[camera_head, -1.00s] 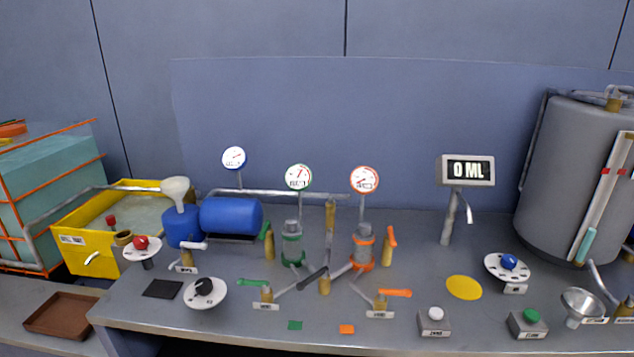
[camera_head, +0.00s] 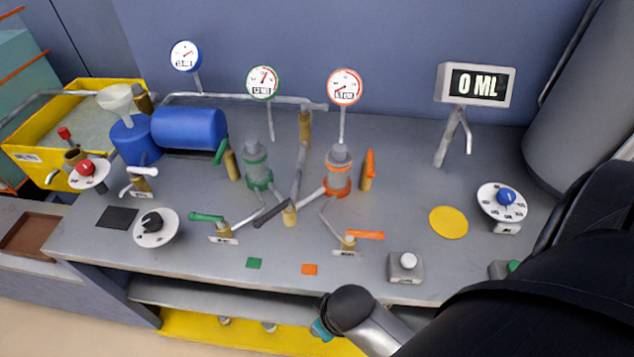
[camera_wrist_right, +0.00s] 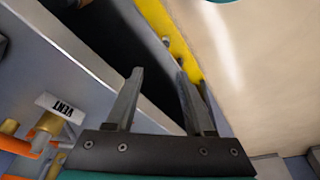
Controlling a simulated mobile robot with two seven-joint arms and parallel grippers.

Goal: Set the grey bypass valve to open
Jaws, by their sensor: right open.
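The grey bypass valve looks to be the brass valve body (camera_head: 290,215) with a dark grey lever (camera_head: 272,212) in the middle of the bench, between the green and orange filter housings. Its lever slants from the body down to the left. My right gripper (camera_wrist_right: 158,80) is open and empty in the right wrist view, near the bench's front edge. In the head view my right arm comes in from the lower right, and its fingers are hidden or out of frame. My left gripper is not in view.
Green-handled (camera_head: 207,217) and orange-handled (camera_head: 365,235) valves flank the grey lever closely. Gauges and a display reading 0 ML (camera_head: 478,84) stand behind. A brass valve with a VENT label (camera_wrist_right: 60,107) shows in the right wrist view. A yellow disc (camera_head: 448,222) lies on the bench.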

